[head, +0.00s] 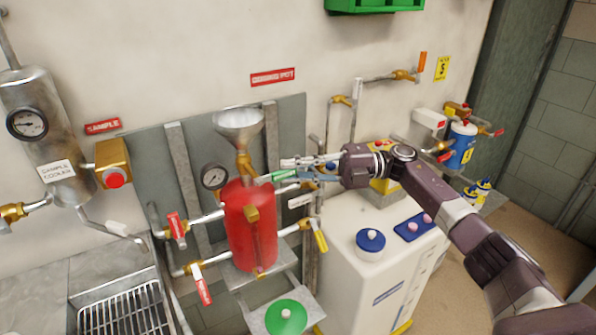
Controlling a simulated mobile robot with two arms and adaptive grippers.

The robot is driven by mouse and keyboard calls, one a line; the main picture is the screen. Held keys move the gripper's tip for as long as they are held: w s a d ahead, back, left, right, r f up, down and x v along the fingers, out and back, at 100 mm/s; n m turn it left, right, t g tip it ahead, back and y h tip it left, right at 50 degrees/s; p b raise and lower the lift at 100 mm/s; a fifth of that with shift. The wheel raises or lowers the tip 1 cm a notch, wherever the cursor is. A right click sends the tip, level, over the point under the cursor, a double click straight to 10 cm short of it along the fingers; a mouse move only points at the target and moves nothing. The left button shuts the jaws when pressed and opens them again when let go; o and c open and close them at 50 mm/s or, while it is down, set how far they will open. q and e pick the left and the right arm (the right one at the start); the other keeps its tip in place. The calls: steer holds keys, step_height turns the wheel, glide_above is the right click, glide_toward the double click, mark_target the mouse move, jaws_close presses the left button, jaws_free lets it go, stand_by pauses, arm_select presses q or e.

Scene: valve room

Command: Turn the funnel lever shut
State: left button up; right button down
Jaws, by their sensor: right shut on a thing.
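The metal funnel (238,124) stands on a brass valve (243,164) above the red pot (250,225). A green lever (284,176) shows just right of this valve and points to the right, roughly level. My right gripper (300,169) reaches in from the right and is shut on the green lever. Its fingers hide part of the lever, and the joint with the funnel valve is not clear. My left gripper is not in view.
A gauge (214,176) sits left of the pot. Red levers (177,226) and a yellow lever (321,240) stick out from side pipes. A green lid (286,317) lies in front.

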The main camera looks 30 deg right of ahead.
steer(key=shift+f, duration=0.2)
steer(key=c, duration=1.8)
jaws_free()
steer(key=shift+r, duration=0.1)
steer(key=v, duration=1.2)
